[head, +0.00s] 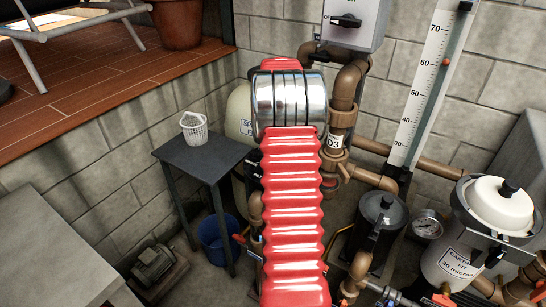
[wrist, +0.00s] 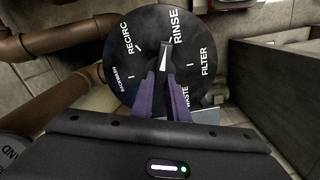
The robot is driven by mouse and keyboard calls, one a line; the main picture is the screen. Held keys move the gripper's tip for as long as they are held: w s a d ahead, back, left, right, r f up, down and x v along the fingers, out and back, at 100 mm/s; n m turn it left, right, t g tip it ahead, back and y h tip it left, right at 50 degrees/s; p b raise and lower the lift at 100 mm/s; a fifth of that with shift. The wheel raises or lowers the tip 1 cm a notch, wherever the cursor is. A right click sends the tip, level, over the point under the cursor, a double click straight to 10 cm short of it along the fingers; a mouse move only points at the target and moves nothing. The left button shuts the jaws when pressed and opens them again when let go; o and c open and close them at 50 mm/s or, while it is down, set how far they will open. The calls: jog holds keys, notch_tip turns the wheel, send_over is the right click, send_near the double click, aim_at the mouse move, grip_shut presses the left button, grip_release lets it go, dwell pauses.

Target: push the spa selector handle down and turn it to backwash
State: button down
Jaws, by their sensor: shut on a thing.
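The spa selector is a black round dial (wrist: 120,70) in the wrist view, with white words RECIRC, RINSE, FILTER, WASTE and BACKWASH around its face. Its narrow grey handle (wrist: 166,55) points up in the picture, with its tip by the start of the word RINSE. BACKWASH is at the dial's left, below RECIRC. My gripper (wrist: 163,76) has its two purple fingers shut on the handle, one on each side. I cannot tell whether the handle is pushed down. In the head view my red ribbed arm hides the gripper and the selector.
Brown pipes (wrist: 50,48) run close to the dial's left. In the head view a black-lidded pot (head: 380,215) and a cartridge filter (head: 492,215) stand right of my arm. A small dark table (head: 200,160) with a white basket (head: 194,128) stands left, a blue bucket (head: 212,240) beneath.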

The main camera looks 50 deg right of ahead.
jog(key=n, duration=0.5)
jog(key=shift+f, duration=0.1)
jog(key=n, duration=0.5)
dwell(0.3)
jog(key=c, duration=1.6)
grip_release()
jog(key=shift+r, duration=0.2)
jog(key=shift+r, duration=3.4)
